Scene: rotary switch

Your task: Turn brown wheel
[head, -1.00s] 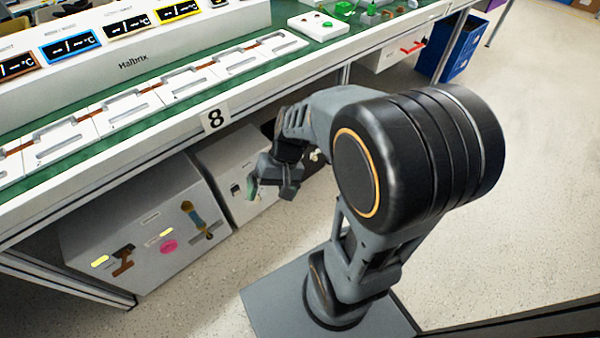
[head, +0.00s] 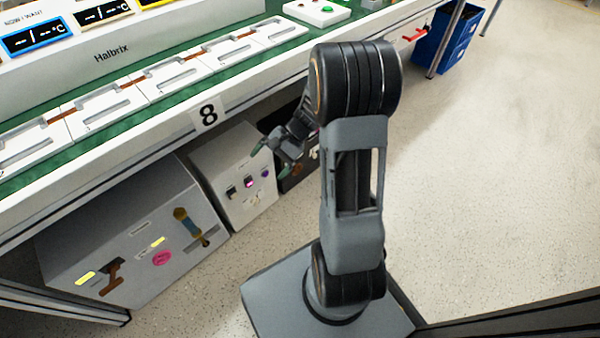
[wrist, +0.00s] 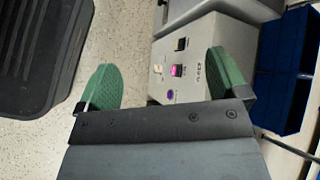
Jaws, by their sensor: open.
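No clear brown wheel can be made out. A brown part (head: 113,279), shaped more like a handle, is on the grey box (head: 95,240) at lower left in the head view. My gripper (head: 271,161) is open and empty, above and in front of the smaller white box (head: 232,160) under the bench. In the wrist view, my gripper (wrist: 165,75) has its green fingertips wide apart. Nothing touches the fingers.
A blue-and-yellow handle (head: 188,222) and a pink disc (head: 162,258) are on the grey box. The floor (head: 480,200) at right is clear.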

